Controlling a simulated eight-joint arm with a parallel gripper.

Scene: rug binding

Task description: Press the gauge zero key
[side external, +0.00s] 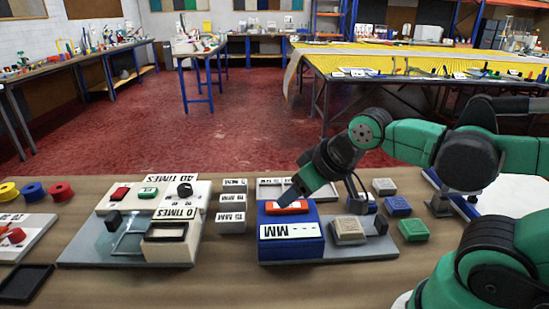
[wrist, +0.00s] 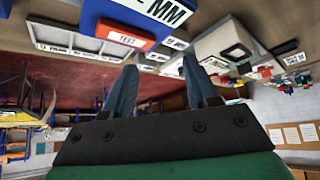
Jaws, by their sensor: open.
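The gauge is a blue box (side external: 290,250) with a white panel marked MM, on a grey plate right of the table's middle. Its red-orange key (side external: 290,208) is on top. In the wrist view the key (wrist: 121,34) is at upper left, with lettering, on the blue box (wrist: 97,14). My gripper (side external: 287,197) is just above the key in the side view; contact cannot be told. In the wrist view my gripper (wrist: 158,72) has its two fingers spread, empty, with the key beyond the left fingertip.
A beige block (side external: 348,230) sits beside the gauge on the plate. Blue (side external: 397,206) and green (side external: 414,230) blocks lie to the right. White labelled blocks (side external: 232,212) and a TIMES-marked device (side external: 172,240) stand left. A black tray (side external: 24,284) is at front left.

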